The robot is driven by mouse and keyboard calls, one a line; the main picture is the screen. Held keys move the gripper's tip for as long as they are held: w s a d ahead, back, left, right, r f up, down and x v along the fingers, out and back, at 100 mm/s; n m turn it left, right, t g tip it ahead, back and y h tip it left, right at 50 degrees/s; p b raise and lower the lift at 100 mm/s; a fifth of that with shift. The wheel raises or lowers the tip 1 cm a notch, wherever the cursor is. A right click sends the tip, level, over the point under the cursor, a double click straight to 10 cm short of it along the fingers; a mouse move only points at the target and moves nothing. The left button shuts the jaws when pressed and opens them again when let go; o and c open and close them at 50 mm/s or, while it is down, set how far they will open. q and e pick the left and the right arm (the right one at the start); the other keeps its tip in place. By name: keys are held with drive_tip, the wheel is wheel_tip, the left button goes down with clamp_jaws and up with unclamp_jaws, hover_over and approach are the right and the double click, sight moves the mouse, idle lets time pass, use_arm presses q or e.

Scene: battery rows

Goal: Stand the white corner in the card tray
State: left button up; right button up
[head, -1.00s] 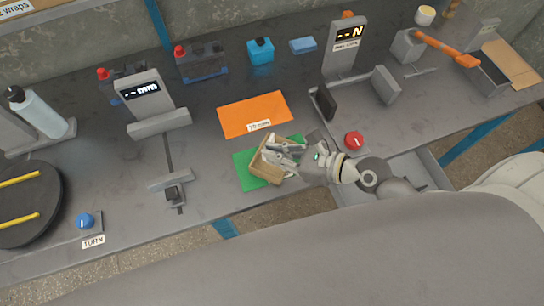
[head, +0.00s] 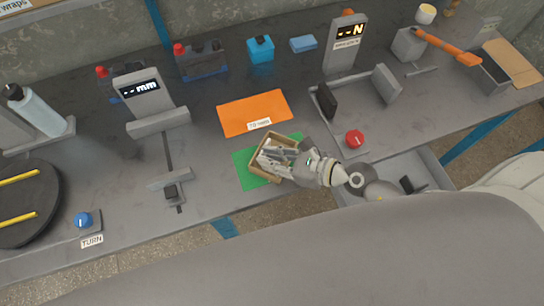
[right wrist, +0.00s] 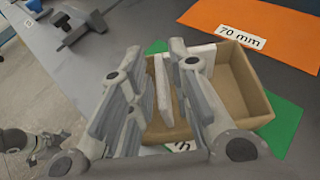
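The card tray (right wrist: 238,112) is an open brown box on a green mat (right wrist: 284,126); it also shows in the head view (head: 258,171). The white corner (right wrist: 164,88) shows as thin white upright walls inside the tray, partly hidden by my fingers. My right gripper (right wrist: 167,100) reaches down into the tray, its fingers on either side of a white wall with small gaps. It looks open; in the head view the gripper (head: 278,158) covers part of the tray. A grey part at the lower left of the right wrist view looks like my left gripper (right wrist: 32,142); its fingers are unclear.
An orange mat (head: 254,113) labelled 70 mm lies behind the tray. A sliding gauge (head: 158,123) stands left. A force gauge with jaws (head: 386,84) and a red button (head: 354,139) are right. A blue knob (head: 83,220) and dark turntable (head: 25,203) are far left.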

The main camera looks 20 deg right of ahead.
idle(0.4)
drive_tip(key=shift+r, duration=0.2)
drive_tip(key=shift+s+d, duration=0.25)
drive_tip(key=b+v, duration=0.3)
drive_tip(key=v, duration=0.6)
drive_tip(key=shift+s+d, duration=0.25)
drive_tip(key=shift+d, duration=0.05)
drive_tip(key=shift+b+v, duration=0.3)
drive_tip(key=shift+v, duration=0.55)
drive_tip(key=shift+w+a+r, duration=0.1)
drive_tip(key=shift+r, duration=0.1)
